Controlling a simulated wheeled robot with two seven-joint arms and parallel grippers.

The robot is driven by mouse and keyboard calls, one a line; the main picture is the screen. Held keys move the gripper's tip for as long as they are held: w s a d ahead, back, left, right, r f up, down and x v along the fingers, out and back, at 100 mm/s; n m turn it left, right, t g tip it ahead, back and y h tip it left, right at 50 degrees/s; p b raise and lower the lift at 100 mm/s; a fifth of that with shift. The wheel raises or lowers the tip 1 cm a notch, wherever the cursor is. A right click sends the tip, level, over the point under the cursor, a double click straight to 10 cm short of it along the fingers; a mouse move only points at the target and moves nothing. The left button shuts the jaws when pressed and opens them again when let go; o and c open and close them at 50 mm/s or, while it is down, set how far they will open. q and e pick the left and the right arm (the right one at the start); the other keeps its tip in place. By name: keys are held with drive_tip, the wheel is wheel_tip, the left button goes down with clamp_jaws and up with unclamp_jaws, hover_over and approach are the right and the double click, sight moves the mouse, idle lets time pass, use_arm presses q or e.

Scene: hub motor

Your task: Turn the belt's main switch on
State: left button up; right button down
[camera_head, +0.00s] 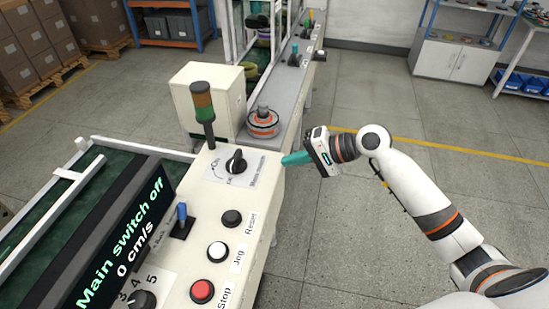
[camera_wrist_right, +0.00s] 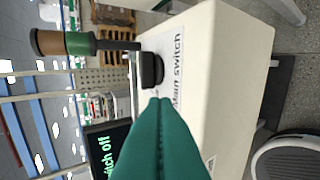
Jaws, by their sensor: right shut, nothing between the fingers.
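The main switch (camera_head: 236,162) is a black rotary knob on a white label on top of the cream control panel. It also shows in the right wrist view (camera_wrist_right: 151,70), just beyond my fingertips. The display (camera_head: 118,243) reads "Main switch off" and "0 cm/s". My right gripper (camera_head: 284,160) has teal fingers, is shut and empty, and points left at the panel's right edge, to the right of the knob. In the right wrist view the closed fingertips (camera_wrist_right: 160,101) appear just below the knob; I cannot tell whether they touch anything. My left gripper is not in view.
The panel also carries a blue-tipped lever (camera_head: 182,216), a black Reset button (camera_head: 232,218), a white Jog button (camera_head: 218,251), a red Stop button (camera_head: 202,291) and a speed dial (camera_head: 142,299). A signal tower (camera_head: 203,105) stands behind the knob. Open floor lies right.

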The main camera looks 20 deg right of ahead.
drive_tip(key=p, duration=0.2)
approach(236, 166)
drive_tip(key=f, duration=0.1)
drive_tip(key=w+a+f, duration=0.1)
drive_tip(key=f, duration=0.1)
drive_tip(key=shift+w+a, duration=0.1)
drive_tip(key=shift+a, duration=0.1)
drive_tip(key=shift+w+a+p, duration=0.3)
drive_tip(key=shift+w+a, duration=0.4)
drive_tip(key=shift+a, duration=0.3)
drive_tip(key=shift+w+a+f, duration=0.15)
drive_tip(key=shift+w+a, duration=0.2)
drive_tip(key=shift+a, duration=0.2)
drive_tip(key=shift+a+p, duration=0.1)
drive_tip(key=shift+p, duration=0.3)
drive_tip(key=shift+s+m+t+h, duration=0.15)
drive_tip(key=shift+m+t+h, duration=0.15)
drive_tip(key=shift+m, duration=0.1)
